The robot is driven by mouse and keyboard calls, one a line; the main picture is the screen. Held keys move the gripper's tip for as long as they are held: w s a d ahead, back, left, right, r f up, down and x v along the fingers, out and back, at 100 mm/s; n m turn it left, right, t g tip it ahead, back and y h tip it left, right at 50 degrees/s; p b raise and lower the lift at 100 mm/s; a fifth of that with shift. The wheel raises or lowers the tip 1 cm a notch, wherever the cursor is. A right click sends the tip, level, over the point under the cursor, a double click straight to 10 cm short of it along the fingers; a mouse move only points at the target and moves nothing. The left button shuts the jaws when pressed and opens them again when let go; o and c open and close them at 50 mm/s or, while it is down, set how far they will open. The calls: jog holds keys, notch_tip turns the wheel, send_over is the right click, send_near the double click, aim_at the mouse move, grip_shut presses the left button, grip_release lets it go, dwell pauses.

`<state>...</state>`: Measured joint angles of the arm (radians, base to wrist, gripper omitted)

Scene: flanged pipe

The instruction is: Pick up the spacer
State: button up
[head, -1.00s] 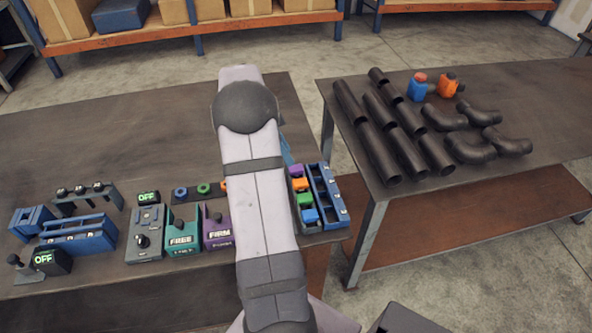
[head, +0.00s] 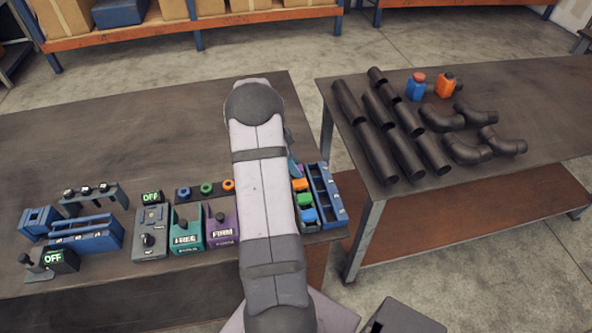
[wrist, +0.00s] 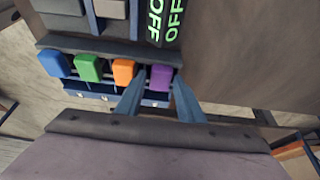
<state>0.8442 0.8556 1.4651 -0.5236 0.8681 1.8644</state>
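The wrist view shows a row of small coloured blocks in a rack: blue (wrist: 54,64), green (wrist: 88,67), orange (wrist: 123,71) and purple (wrist: 161,77). No label shows which piece is the spacer. My gripper (wrist: 160,82) is open, its two fingers pointing at the purple block, one to each side of it. I cannot tell whether the fingers touch it. In the head view the orange (head: 300,184), green (head: 304,200) and blue (head: 308,215) blocks show beside my arm.
A blue slotted rack (head: 338,214) stands right of the blocks. Teal (head: 187,238) and purple (head: 222,231) boxes, coloured rings (head: 206,189) and "OFF" displays (head: 61,260) stand to the left. Dark pipes (head: 364,143) lie on the right table. The left table's back is clear.

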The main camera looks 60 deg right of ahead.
grip_shut()
jog(key=shift+r, duration=0.15)
notch_tip(320, 180, up, 16)
jog(key=shift+p, duration=0.35)
dwell(1.0)
